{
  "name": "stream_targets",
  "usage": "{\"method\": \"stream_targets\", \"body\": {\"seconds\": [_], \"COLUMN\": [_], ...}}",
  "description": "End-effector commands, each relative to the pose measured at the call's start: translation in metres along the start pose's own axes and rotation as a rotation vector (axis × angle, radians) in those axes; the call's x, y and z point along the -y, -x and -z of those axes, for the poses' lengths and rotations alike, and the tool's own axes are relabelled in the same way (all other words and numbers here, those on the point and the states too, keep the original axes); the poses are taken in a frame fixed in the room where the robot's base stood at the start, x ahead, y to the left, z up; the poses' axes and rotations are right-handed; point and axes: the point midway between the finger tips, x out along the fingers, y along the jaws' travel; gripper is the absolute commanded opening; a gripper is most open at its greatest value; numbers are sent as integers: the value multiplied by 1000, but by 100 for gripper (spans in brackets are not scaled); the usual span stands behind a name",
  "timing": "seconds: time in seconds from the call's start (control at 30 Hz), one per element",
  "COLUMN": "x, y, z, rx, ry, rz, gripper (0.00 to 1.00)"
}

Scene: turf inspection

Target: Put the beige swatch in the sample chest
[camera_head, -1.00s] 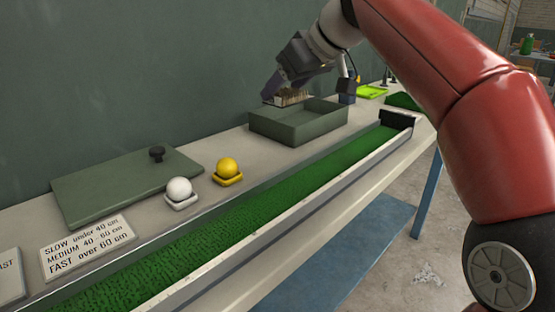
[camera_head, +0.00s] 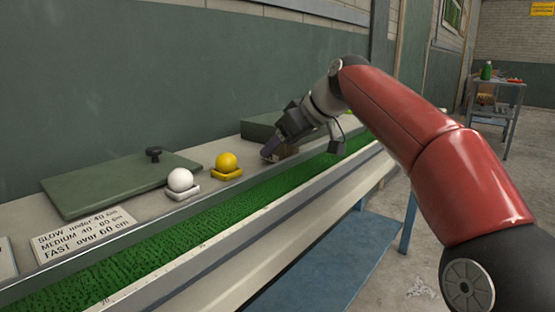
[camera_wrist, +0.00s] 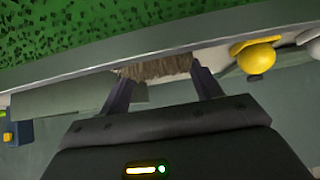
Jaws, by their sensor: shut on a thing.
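My gripper (camera_head: 270,156) is shut on the beige swatch, a small bristly brown-beige block (camera_wrist: 156,68). The swatch shows partly beside the fingers in the head view (camera_head: 286,152). It is low over the bench, between the yellow ball and the sample chest; I cannot tell whether it touches the bench. The grey-green sample chest (camera_head: 259,127) stands behind my gripper and is partly hidden by my arm. The chest also shows at left in the wrist view (camera_wrist: 60,102). Its inside is not visible now.
A green lid with a black knob (camera_head: 105,183) lies on the bench at left. A white ball (camera_head: 180,179) and a yellow ball (camera_head: 227,162) sit on small holders. A green turf channel (camera_head: 190,225) runs along the front. A sign (camera_head: 82,232) lies at front left.

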Motion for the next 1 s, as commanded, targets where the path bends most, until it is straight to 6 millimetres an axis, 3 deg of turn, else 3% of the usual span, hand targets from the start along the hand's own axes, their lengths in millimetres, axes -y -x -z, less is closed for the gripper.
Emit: {"method": "stream_targets", "body": {"seconds": [0.03, 0.43, 0.47, 0.6, 1.0], "x": [-2, -2, -2, -2, -2], "y": [-6, -7, -6, -5, 3], "z": [-7, -8, -7, -7, -4], "rx": [-1, -1, -1, -1, -1], "ry": [0, 2, 2, 2, 1], "rz": [0, 0, 0, 0, -1], "gripper": [40, 40, 68, 86, 86]}}
